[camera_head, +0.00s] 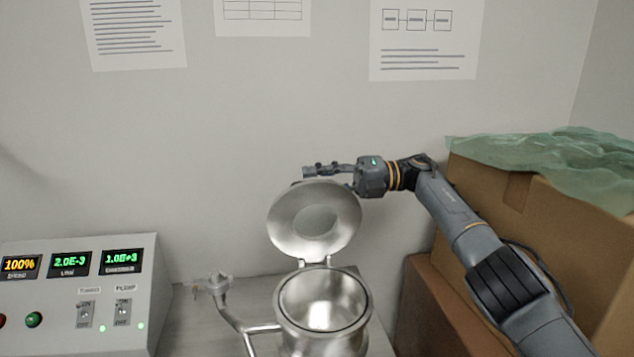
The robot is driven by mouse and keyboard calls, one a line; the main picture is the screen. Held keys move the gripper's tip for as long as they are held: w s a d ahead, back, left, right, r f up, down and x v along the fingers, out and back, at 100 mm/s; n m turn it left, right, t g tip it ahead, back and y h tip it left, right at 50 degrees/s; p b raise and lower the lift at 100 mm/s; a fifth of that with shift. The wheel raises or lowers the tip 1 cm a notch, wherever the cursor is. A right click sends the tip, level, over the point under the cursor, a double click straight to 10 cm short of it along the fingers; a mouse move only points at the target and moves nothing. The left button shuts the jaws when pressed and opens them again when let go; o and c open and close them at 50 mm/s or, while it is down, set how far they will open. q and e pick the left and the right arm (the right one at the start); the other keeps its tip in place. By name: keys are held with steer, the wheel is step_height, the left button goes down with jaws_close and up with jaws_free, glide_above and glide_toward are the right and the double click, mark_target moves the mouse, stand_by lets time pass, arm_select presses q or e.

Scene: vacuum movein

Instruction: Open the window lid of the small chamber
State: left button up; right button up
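The small chamber (322,310) is a round steel vessel in the lower middle, with its mouth open and its inside visible. Its window lid (285,222) is a steel disc with a round grey window, standing up behind the mouth on a hinge at the back. My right gripper (310,173) reaches in from the right, just behind and above the top edge of the lid. Its fingers point left; whether they touch the lid or are parted cannot be made out. My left gripper is not in view.
A control box (80,290) with displays and switches stands at the lower left. A valve (218,285) on a pipe joins the chamber's left side. Cardboard boxes (560,240) with green film (560,155) on top stand at the right. The wall is close behind.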

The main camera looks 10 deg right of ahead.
step_height(320, 180, up, 9)
steer(key=shift+s+r, duration=0.3)
steer(key=shift+r, duration=0.1)
steer(key=shift+w+f, duration=0.1)
steer(key=shift+w, duration=0.3)
steer(key=shift+s, duration=0.1)
steer(key=shift+s, duration=0.1)
